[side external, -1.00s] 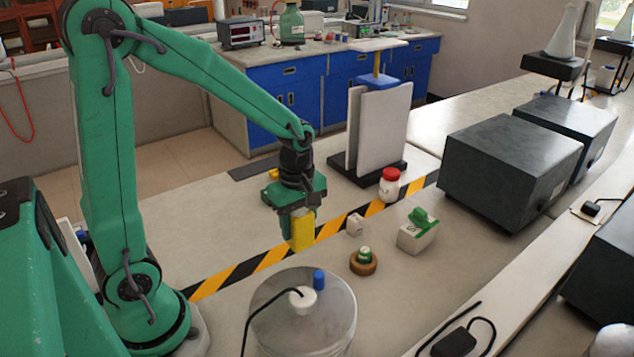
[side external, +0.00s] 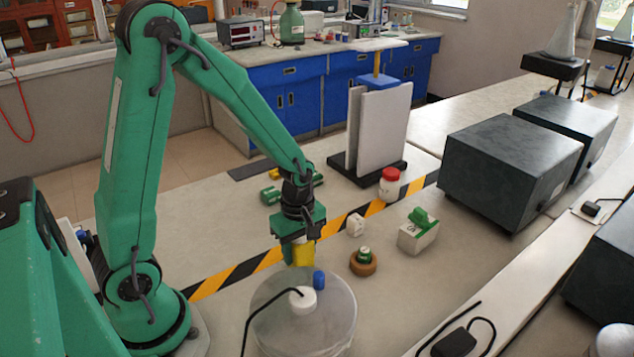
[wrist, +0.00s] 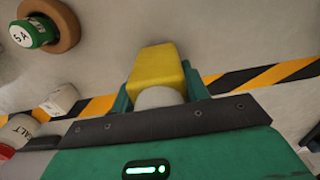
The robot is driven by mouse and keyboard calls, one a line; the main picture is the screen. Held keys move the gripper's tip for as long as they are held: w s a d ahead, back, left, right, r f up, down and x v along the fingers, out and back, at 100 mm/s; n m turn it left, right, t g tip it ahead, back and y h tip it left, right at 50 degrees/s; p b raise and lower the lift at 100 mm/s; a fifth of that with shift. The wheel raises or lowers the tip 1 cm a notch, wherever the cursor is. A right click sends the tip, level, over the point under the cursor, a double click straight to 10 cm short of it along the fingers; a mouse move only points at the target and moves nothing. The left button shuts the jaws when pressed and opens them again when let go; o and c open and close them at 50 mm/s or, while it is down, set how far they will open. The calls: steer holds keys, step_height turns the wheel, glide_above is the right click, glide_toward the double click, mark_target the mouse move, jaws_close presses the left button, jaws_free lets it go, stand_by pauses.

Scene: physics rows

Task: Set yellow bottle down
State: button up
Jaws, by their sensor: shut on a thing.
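The yellow bottle (side external: 304,252) is between the fingers of my gripper (side external: 297,250), which is shut on it. In the wrist view the yellow bottle (wrist: 157,64) points away from the camera, with its pale round end (wrist: 158,97) near the palm and a green finger on each side. In the side view it hangs roughly upright, low over the bench, just behind the large clear round container. I cannot tell whether its bottom touches the bench, as the container's rim and blue knob are close in front.
The clear container (side external: 325,325) has a blue knob (side external: 319,280). Green items (side external: 270,195) lie behind my gripper.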

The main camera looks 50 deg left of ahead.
steer(key=shift+f, duration=0.2)
steer(key=o, duration=1.1)
steer(key=shift+r, duration=6.15)
